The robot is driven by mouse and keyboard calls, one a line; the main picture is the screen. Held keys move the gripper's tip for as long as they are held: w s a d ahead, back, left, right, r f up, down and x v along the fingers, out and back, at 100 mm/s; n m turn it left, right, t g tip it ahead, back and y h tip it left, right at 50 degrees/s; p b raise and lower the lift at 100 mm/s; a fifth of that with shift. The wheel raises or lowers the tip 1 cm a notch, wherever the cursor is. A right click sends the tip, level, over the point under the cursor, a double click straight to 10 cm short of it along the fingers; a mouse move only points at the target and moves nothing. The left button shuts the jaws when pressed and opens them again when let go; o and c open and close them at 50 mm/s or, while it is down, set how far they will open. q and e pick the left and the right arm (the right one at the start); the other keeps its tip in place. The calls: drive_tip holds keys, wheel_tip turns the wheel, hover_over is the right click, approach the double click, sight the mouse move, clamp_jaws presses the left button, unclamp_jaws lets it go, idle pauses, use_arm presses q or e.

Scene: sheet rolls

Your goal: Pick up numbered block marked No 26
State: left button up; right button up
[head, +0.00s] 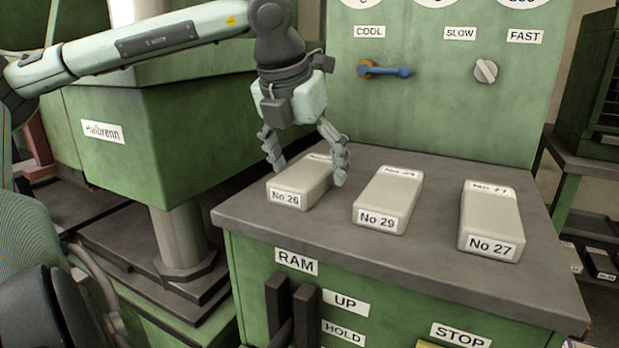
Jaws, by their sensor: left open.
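The block marked No 26 (299,187) is a pale grey box with a white label on its front end. It lies at the left of the grey bench top. My left gripper (308,177) is open, pointing down, with its two fingers on either side of the block. I cannot tell whether the fingers touch it. The gripper partly hides the block's far end. My right gripper is not in view.
A block marked No 29 (388,200) lies just right of No 26, and a block marked No 27 (490,222) lies farther right. A green panel (440,110) with a blue lever (390,71) and a knob (485,70) rises behind the bench top (420,262).

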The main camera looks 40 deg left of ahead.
use_arm(q)
drive_tip(key=shift+c, duration=0.6)
drive_tip(key=c, duration=1.5)
drive_tip(key=shift+r, duration=0.1)
